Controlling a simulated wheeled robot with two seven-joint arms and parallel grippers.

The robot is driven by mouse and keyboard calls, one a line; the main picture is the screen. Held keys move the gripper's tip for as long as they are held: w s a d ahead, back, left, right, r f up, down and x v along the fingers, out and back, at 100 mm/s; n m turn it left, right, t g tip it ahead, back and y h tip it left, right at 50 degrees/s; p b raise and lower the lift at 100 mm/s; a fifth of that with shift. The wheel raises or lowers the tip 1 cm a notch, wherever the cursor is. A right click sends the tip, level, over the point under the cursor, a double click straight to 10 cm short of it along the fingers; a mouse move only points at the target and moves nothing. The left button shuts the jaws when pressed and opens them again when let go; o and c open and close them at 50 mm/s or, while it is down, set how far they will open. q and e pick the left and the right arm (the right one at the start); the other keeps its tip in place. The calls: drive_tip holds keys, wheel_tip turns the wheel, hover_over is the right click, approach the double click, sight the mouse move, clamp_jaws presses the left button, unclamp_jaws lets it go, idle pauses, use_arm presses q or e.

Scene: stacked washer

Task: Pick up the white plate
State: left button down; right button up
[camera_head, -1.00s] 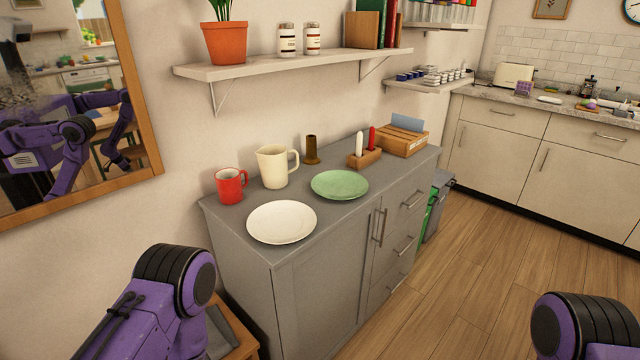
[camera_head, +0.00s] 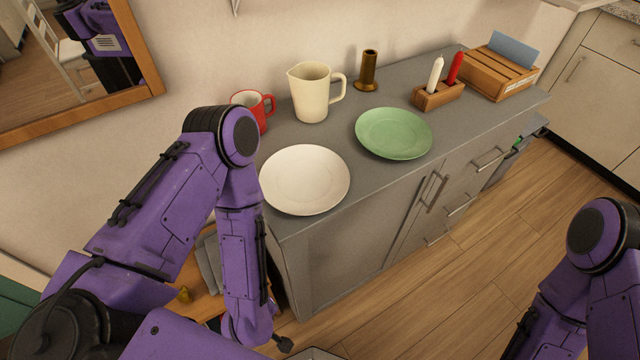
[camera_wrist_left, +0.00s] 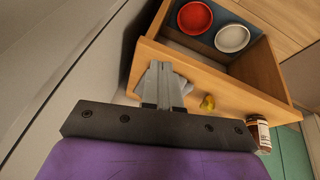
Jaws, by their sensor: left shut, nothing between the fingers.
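The white plate (camera_head: 305,180) lies flat near the front left corner of the grey cabinet top, left of the green plate (camera_head: 394,133). Nothing touches it from above. My left arm is bent just left of the plate, with its forearm hanging down beside the cabinet. My left gripper (camera_wrist_left: 164,80) shows in the left wrist view with its fingers together and empty, over a wooden piece of furniture. The plate does not show in that view. My right arm is at the right of the head view; its gripper is out of frame.
A red mug (camera_head: 254,108), a cream jug (camera_head: 312,92) and a brown holder (camera_head: 369,70) stand behind the plates. A candle block (camera_head: 438,96) and wooden box (camera_head: 497,73) stand farther right. The wrist view shows red (camera_wrist_left: 195,18) and white (camera_wrist_left: 232,38) bowls in a wooden compartment.

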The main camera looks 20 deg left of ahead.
sight(329, 206)
use_arm(q)
drive_tip(key=w+d+r+n+g+h+p, duration=0.15)
drive_tip(key=w+d+r+n, duration=0.25)
drive_tip(key=d+r+n, duration=0.75)
drive_tip(key=w+d+r+n+p, duration=0.35)
drive_tip(key=d+r+n, duration=0.5)
drive_tip(key=n, duration=0.55)
wheel_tip(329, 206, up, 12)
drive_tip(key=w+f+n+g+h+p, duration=0.1)
drive_tip(key=w+n+g, duration=0.15)
drive_tip(key=n, duration=0.65)
drive_tip(key=shift+m, duration=0.25)
drive_tip(key=w+a+p, duration=0.1)
drive_tip(key=w+a, duration=0.1)
drive_tip(key=a, duration=0.1)
drive_tip(key=w+a+p, duration=0.1)
drive_tip(key=w+a, duration=0.2)
drive_tip(key=w+a+p, duration=0.2)
drive_tip(key=a, duration=0.1)
drive_tip(key=shift+w+r, duration=0.2)
drive_tip(key=shift+r, duration=0.15)
drive_tip(key=shift+a+f+p, duration=0.1)
drive_tip(key=shift+f+p, duration=0.1)
drive_tip(key=shift+p, duration=0.3)
drive_tip(key=shift+f, duration=0.8)
use_arm(e)
wheel_tip(329, 206, up, 11)
drive_tip(key=shift+d, duration=0.2)
drive_tip(key=shift+r, duration=0.1)
